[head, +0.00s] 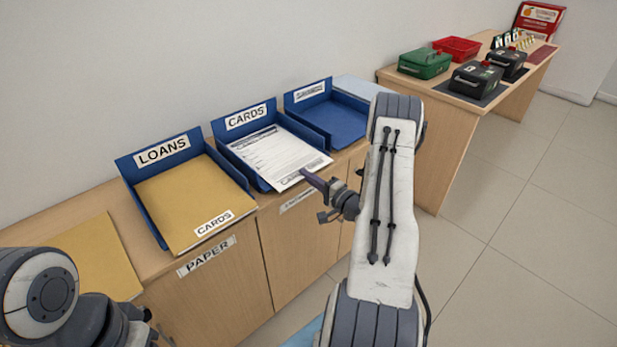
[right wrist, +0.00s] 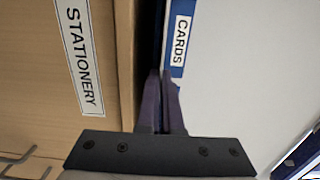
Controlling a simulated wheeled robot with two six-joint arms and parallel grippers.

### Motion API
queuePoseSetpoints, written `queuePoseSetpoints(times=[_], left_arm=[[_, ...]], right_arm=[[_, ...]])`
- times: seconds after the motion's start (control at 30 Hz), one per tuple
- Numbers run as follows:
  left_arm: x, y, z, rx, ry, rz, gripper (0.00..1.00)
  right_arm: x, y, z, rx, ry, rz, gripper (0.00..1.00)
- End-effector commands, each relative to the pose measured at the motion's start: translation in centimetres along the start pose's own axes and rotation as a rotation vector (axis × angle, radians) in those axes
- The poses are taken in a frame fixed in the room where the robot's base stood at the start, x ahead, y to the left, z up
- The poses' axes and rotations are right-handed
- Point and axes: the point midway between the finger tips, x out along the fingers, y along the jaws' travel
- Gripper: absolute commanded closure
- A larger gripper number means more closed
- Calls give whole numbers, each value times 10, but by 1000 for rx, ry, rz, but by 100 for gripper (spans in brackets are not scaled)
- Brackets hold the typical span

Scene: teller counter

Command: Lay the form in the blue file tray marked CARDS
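The form (head: 268,153), a white printed sheet, is at the blue tray marked CARDS (head: 234,128). It reaches to the tray's front edge. I cannot tell whether it rests on the tray floor or is held just above it. My right gripper (head: 309,178) is at the form's front edge with its fingers close together on it. In the right wrist view the purple fingers (right wrist: 162,85) are nearly together, and the CARDS sign (right wrist: 181,40) shows beyond. My left gripper (head: 145,318) is only partly in view at the bottom left; its fingers are unclear.
The LOANS tray (head: 137,180) at the left holds a tan folder (head: 185,200) labelled CARDS. Another blue tray (head: 336,120) at the right looks empty. A tan folder (head: 85,258) lies near left. Cash boxes (head: 475,77) stand on a farther table. The cabinet front bears a STATIONERY label (right wrist: 78,55).

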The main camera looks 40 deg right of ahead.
Motion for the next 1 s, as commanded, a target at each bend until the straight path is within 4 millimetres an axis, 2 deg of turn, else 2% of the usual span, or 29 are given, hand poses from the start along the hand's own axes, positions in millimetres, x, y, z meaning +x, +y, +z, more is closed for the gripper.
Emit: queuePoseSetpoints(times=[0.37, 0.4, 0.47, 0.8, 0.87, 1.0], left_arm=[[0, 0, 0, 0, 0, 0, 50], [0, 0, 0, 0, 0, 0, 50], [0, 0, 0, 0, 0, 0, 50], [0, 0, 0, 0, 0, 0, 50], [0, 0, 0, 0, 0, 0, 50], [1, 0, 0, 0, 0, 0, 50]], right_arm=[[0, 0, 0, 0, 0, 0, 100], [0, 0, 0, 0, 0, 0, 82], [0, 0, 0, 0, 0, 0, 63], [-2, 0, 0, 1, 1, 1, 63], [-7, 1, -1, 2, 2, 2, 63], [-29, 1, -1, 3, 6, 1, 63]])
